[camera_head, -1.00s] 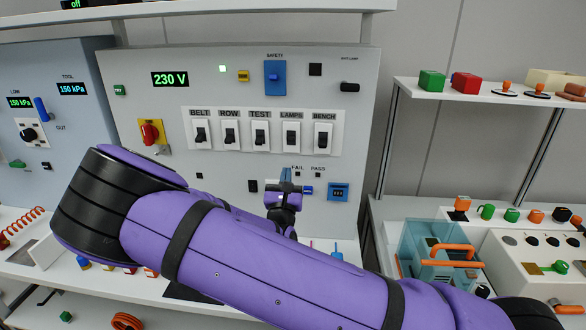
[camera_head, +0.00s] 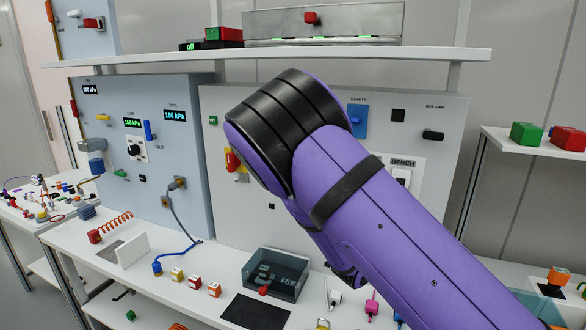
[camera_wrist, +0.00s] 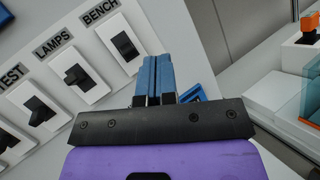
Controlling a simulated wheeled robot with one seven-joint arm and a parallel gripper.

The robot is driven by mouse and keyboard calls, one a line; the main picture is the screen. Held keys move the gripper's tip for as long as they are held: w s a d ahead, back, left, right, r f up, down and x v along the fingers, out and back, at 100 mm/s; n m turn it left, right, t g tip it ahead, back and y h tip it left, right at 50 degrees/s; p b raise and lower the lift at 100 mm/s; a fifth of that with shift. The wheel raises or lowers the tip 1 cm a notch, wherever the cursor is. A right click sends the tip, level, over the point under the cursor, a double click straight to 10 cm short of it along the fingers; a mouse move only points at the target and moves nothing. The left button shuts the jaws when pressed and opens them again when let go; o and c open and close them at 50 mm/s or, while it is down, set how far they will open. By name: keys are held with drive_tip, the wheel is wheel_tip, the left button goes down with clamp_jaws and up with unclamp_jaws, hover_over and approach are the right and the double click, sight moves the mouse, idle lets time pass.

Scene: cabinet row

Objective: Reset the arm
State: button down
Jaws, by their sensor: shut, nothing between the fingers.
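My purple arm (camera_head: 395,235) with black bands fills the middle and lower right of the head view, its elbow raised in front of the switch panel (camera_head: 235,115). My gripper is hidden behind the arm there. In the wrist view my gripper (camera_wrist: 156,62) shows its two blue fingers together, shut with nothing between them. The fingers point toward the panel, near the BENCH switch (camera_wrist: 124,45) and right of the LAMPS switch (camera_wrist: 79,78). I cannot tell how far they are from the panel.
A shelf (camera_head: 270,60) runs above the panel. A dark transparent bin (camera_head: 275,275), a black mat (camera_head: 255,312) and several small blocks are on the bench below. A blue-grey panel (camera_head: 170,150) with a hanging cable stands at left. Another shelf (camera_head: 540,142) is at right.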

drive_tip(key=s+d+r+m+g+y, duration=0.3)
drive_tip(key=s+d+m+g, duration=0.2)
drive_tip(key=s+m+g, duration=0.25)
drive_tip(key=s+d+r+m+g+y, duration=0.35)
drive_tip(key=s+d+m+g, duration=0.2)
drive_tip(key=s+m, duration=0.2)
drive_tip(key=s+a+r+m+t+y, duration=0.2)
drive_tip(key=s+a+r+m+y, duration=0.1)
drive_tip(key=s, duration=0.5)
drive_tip(key=s+a+r+m+t+y, duration=0.3)
drive_tip(key=s+a+r+y, duration=0.2)
drive_tip(key=s+r+y, duration=0.3)
drive_tip(key=shift+s+r, duration=0.5)
drive_tip(key=shift+r, duration=0.05)
drive_tip(key=shift+a, duration=0.1)
